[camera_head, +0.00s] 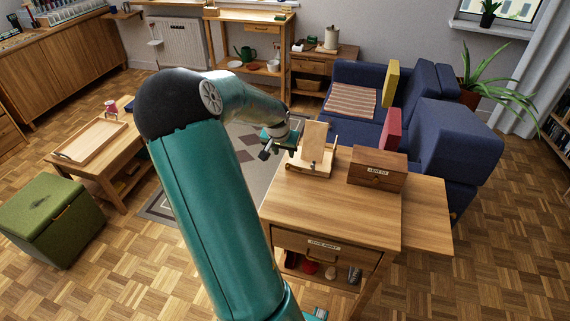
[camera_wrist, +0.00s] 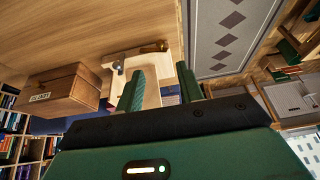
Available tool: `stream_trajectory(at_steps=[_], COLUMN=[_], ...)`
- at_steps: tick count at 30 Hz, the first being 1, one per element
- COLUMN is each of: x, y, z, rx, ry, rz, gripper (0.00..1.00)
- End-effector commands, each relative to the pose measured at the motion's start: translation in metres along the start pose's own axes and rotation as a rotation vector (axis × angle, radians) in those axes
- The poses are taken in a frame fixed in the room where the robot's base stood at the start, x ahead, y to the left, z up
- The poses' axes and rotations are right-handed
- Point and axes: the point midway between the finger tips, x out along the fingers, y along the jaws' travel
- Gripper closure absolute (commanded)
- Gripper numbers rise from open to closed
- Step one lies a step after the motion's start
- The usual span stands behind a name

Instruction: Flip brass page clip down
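A pale wooden stand with an upright board (camera_head: 314,143) is on the side table, just right of my gripper (camera_head: 276,149). The stand (camera_wrist: 151,93) also shows in the wrist view, seen upside down beyond the fingers. A small brownish-gold piece (camera_wrist: 154,47) at the stand's edge may be the brass page clip; I cannot tell its position clearly. My gripper (camera_wrist: 161,74) is open, with a gap between its two green fingers and nothing held. The fingers overlap part of the stand in the wrist view; contact cannot be told.
A labelled wooden box (camera_head: 377,167) stands right of the stand on the side table (camera_head: 330,208). A blue sofa (camera_head: 440,130) is behind it. A low table with a tray (camera_head: 91,143) and a green ottoman (camera_head: 52,212) are at left. The tabletop's front is clear.

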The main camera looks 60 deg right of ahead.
Motion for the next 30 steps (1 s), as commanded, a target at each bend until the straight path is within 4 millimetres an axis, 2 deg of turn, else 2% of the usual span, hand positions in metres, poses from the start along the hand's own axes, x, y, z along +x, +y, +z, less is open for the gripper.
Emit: stream_trajectory(at_steps=[9, 15, 21, 28, 29, 30], x=[0.065, 0.098, 0.112, 0.112, 0.112, 0.112], y=[0.0, -0.002, -0.003, -0.004, -0.004, -0.004], z=[0.001, 0.0, -0.002, -0.002, -0.002, -0.002], rx=[0.0, -0.003, -0.003, -0.004, -0.004, -0.004], ry=[-0.002, -0.002, -0.001, -0.001, -0.001, -0.001], rz=[0.002, 0.0, -0.002, -0.002, -0.002, -0.002], gripper=[0.63, 0.63, 0.63, 0.63, 0.65, 0.73])
